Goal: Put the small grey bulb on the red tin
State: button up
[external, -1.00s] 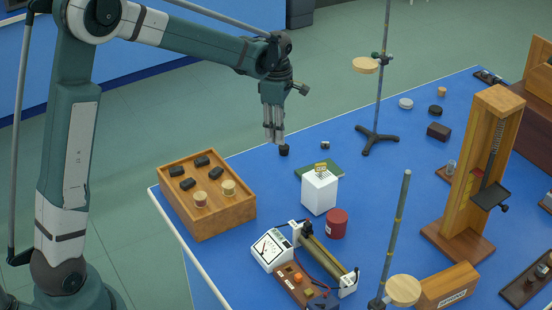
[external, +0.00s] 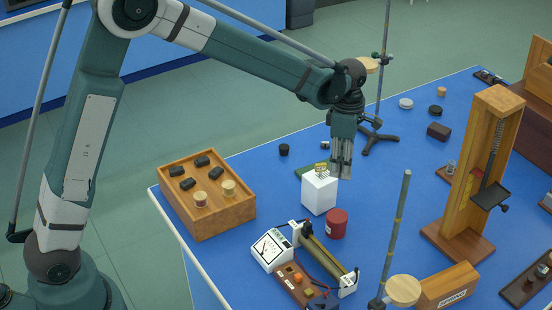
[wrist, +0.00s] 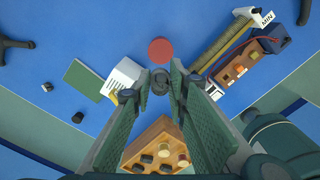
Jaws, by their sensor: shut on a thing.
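The red tin (external: 336,223) stands on the blue bench just right of the white block. In the wrist view the red tin (wrist: 161,50) shows as a round red top just beyond my fingertips. My gripper (external: 341,176) is up above the bench, behind and slightly right of the tin in the external view. It is shut on a small dark grey thing (wrist: 159,82), which I take for the small grey bulb. The bulb is between the fingertips and apart from the tin. The fingers hide it in the external view.
A white block (external: 319,194) with a small brass piece on top stands beside the tin. A meter (external: 271,250) and a long slide-wire device (external: 325,255) lie in front. A wooden tray (external: 222,217) is at left. A stand rod (external: 395,235) rises at right.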

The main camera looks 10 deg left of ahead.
jog(key=shift+s+f, duration=0.1)
jog(key=shift+f, duration=2.4)
send_over(338, 216)
jog(key=shift+s+f, duration=0.1)
jog(key=shift+f, duration=3.05)
jog(key=shift+f, duration=1.85)
jog(key=shift+f, duration=0.2)
jog(key=o, duration=0.7)
jog(key=shift+o, duration=0.2)
